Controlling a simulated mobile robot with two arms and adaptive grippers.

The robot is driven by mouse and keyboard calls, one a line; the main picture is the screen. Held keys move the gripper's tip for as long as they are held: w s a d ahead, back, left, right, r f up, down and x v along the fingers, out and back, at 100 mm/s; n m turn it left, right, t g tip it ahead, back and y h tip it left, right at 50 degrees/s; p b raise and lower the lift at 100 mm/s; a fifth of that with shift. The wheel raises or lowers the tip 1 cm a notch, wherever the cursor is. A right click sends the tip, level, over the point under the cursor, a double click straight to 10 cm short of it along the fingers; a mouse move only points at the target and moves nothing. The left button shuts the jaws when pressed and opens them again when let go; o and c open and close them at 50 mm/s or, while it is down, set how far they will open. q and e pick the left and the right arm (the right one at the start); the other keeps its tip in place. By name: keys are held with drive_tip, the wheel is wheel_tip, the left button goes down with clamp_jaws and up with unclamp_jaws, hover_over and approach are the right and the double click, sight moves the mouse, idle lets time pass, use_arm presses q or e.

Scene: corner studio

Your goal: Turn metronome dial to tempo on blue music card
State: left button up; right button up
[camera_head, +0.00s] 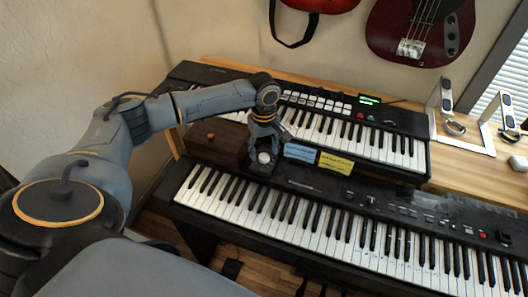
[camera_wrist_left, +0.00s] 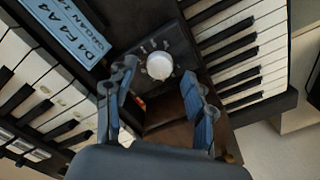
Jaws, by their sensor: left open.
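My left gripper (camera_head: 265,142) is open over the white round dial (camera_head: 264,157). In the left wrist view the dial (camera_wrist_left: 160,66) sits on a black panel (camera_wrist_left: 150,35) with small marks around it, between and slightly beyond the open fingertips (camera_wrist_left: 159,74). I cannot tell whether the fingers touch it. The panel adjoins a brown wooden box (camera_head: 216,143), apparently the metronome, partly hidden by the gripper. The blue card (camera_head: 300,152) stands just right of the gripper; its lettering (camera_wrist_left: 62,30) is cut off in the left wrist view. My right gripper is out of view.
A yellow card (camera_head: 337,163) stands right of the blue card. A long keyboard (camera_head: 330,222) lies in front, and a smaller keyboard (camera_head: 395,150) behind. A white stand (camera_head: 462,125) is on the wooden desk at right. Guitars (camera_head: 418,25) hang on the wall.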

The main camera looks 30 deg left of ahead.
use_arm(q)
drive_tip(key=shift+f, duration=0.85)
